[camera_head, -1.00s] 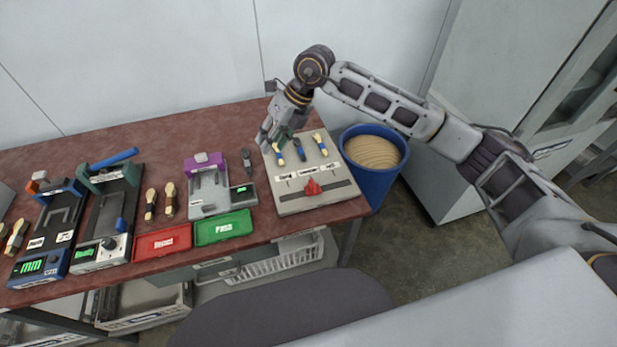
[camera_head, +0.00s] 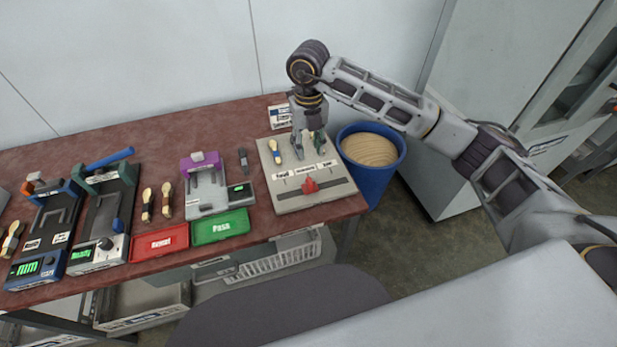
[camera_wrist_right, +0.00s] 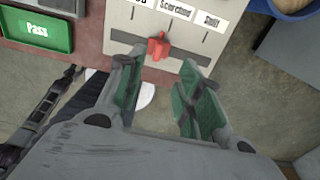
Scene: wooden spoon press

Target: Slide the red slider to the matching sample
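The red slider (camera_head: 310,185) sits near the middle of the dark slot on the pale sample board (camera_head: 289,203), below the middle label. It also shows in the right wrist view (camera_wrist_right: 157,47), just beyond the fingertips. Two samples show on the board: one at the left (camera_head: 274,150) and a dark one in the middle (camera_head: 297,146). The right side of the sample row is hidden behind my gripper. My right gripper (camera_head: 308,152) points down over the board's upper half. In the right wrist view its green-padded fingers (camera_wrist_right: 165,85) are apart with nothing between them. My left gripper is out of view.
A blue bin (camera_head: 370,187) stands right of the board. A grey device with a purple top (camera_head: 205,185), a green Pass tray (camera_head: 222,227) and a red tray (camera_head: 160,243) lie to the left. A labelled box (camera_head: 281,117) stands behind the board.

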